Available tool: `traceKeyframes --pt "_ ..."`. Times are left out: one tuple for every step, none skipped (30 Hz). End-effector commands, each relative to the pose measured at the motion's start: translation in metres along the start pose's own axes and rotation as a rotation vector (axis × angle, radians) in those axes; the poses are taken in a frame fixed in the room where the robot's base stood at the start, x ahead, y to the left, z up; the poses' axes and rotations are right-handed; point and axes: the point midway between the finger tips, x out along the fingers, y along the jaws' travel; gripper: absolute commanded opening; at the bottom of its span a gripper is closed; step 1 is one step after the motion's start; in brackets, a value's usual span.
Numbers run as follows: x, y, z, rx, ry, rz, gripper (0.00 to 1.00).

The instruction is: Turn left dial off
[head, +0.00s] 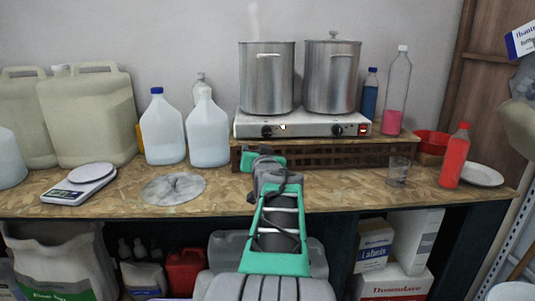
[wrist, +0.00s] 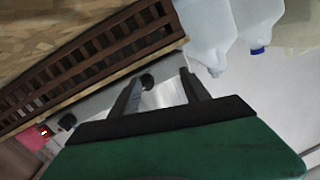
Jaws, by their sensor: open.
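The hot plate (head: 305,124) is a white double-burner unit on a slatted wooden stand. Its left dial (head: 267,131) is a small black knob on the front face. The right dial (head: 337,130) sits farther right, beside a red switch (head: 363,130). My gripper (head: 263,153) is just below and in front of the left dial in the head view; its fingertips are hard to make out there. In the wrist view, which is turned over, my gripper (wrist: 160,77) is open and empty. The left dial (wrist: 147,81) shows between the fingertips, nearer the left finger; contact cannot be told.
Two steel pots (head: 266,78) (head: 331,76) stand on the hot plate, with steam above the left one. White jugs (head: 208,130) stand left of it. A glass (head: 398,171) and a red bottle (head: 455,156) stand right. The slatted stand (wrist: 95,65) lies close to my gripper.

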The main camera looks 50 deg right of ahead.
Motion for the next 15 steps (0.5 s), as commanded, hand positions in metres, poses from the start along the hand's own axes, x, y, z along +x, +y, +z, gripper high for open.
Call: traceKeyframes --pt "0.003 0.024 -0.008 0.01 0.053 0.024 0.55" --pt "0.003 0.031 -0.015 0.014 0.075 0.031 0.55" --pt "0.005 0.037 -0.021 0.017 0.095 0.035 0.55" --pt "0.007 0.039 -0.024 0.018 0.102 0.038 0.55" --pt "0.01 0.04 -0.027 0.019 0.106 0.038 0.55" --pt "0.015 0.04 -0.028 0.019 0.105 0.038 0.55" --pt "0.02 0.039 -0.029 0.019 0.105 0.037 0.55" --pt "0.026 0.04 -0.029 0.019 0.103 0.038 0.55" --pt "0.034 0.04 -0.029 0.019 0.103 0.038 0.55" --pt "0.04 0.041 -0.03 0.019 0.103 0.039 0.55" --pt "0.046 0.041 -0.031 0.019 0.103 0.039 0.55" --pt "0.054 0.041 -0.032 0.018 0.103 0.039 0.55" --pt "0.059 0.042 -0.032 0.018 0.102 0.039 0.55" --pt "0.064 0.042 -0.033 0.018 0.103 0.039 0.55" --pt "0.069 0.042 -0.034 0.017 0.103 0.039 0.55"
